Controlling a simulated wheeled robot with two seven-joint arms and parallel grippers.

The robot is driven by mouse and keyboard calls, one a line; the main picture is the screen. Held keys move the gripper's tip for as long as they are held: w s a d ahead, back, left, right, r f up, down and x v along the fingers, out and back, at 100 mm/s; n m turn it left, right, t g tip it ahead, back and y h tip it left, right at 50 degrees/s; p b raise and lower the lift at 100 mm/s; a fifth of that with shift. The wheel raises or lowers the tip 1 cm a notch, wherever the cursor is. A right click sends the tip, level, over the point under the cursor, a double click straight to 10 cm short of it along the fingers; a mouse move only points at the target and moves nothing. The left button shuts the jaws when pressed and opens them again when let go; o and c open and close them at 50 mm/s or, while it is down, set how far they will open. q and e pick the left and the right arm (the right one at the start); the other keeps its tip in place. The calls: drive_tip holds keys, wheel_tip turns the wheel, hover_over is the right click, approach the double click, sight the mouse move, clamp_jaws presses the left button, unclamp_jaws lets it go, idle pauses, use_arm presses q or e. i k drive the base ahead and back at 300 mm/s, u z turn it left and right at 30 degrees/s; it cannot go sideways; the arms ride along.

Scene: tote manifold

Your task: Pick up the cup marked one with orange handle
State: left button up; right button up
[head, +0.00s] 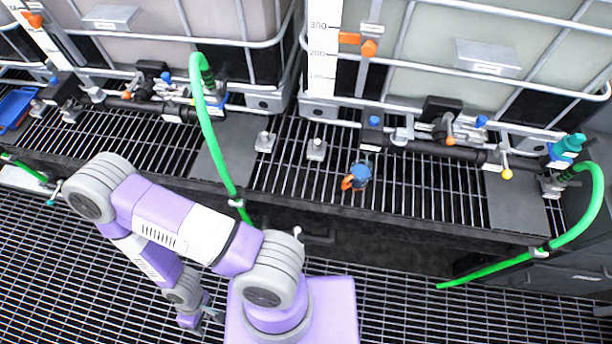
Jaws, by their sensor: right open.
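A small blue cup (362,173) with an orange handle (347,183) stands on the grated shelf, right of the picture's middle, near the shelf's front edge. Any number on it is too small to read. My right gripper (213,315) is low in the picture, left of my base, well below and left of the cup and apart from it. It is small in view and open, and I see nothing held in it. My left gripper is not in view.
Two caged totes (450,60) stand behind the shelf, with black pipes and valves (450,148) along their front. Green hoses (215,150) hang over the shelf edge left and right of the cup. Grating around the cup is mostly clear; two small grey fittings (316,150) stand to its left.

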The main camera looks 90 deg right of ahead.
sight(361, 171)
drive_tip(key=i, duration=0.6)
drive_tip(key=z, duration=3.2)
drive_tip(key=i, duration=0.5)
